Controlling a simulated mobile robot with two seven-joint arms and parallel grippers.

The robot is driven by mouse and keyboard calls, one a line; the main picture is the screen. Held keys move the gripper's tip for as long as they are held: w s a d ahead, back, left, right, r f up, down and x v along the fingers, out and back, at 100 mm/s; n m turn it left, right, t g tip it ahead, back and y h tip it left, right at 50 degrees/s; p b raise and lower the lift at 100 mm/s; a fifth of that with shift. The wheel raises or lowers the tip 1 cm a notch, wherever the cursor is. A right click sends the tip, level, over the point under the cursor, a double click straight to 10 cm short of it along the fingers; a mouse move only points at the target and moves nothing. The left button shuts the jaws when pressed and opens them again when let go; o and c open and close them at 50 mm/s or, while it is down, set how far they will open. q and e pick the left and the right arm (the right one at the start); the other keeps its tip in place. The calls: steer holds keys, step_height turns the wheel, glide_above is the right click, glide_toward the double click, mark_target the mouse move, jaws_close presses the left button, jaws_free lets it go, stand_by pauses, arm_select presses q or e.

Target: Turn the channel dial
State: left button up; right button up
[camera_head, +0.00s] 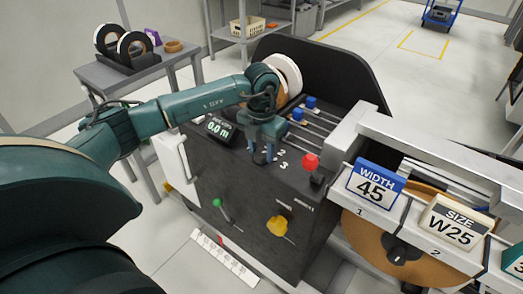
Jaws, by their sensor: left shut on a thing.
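My left gripper (263,157) points down at the top of the dark machine (240,185), just left of the printed numbers 2 and 3. Its fingers are shut on the channel dial, which is mostly hidden beneath and between them, so I cannot tell which number it points at. The 1 mark is not visible, probably covered by the gripper. A small display (218,128) reading 0.0 m sits to the left of the gripper. My right gripper is not in view.
A red button (310,160) stands right of the gripper. A green-topped lever (217,203) and a yellow knob (278,225) are on the front. Blue-knobbed rods (297,115) lie behind. WIDTH 45 (375,184) and SIZE W25 (452,224) signs stand right.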

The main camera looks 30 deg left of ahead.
mark_target(262, 153)
arm_select(q)
steer(key=m+b, duration=0.1)
steer(key=m, duration=0.4)
stand_by(0.8)
steer(key=o, duration=1)
steer(key=shift+r, duration=0.15)
step_height(262, 153, up, 13)
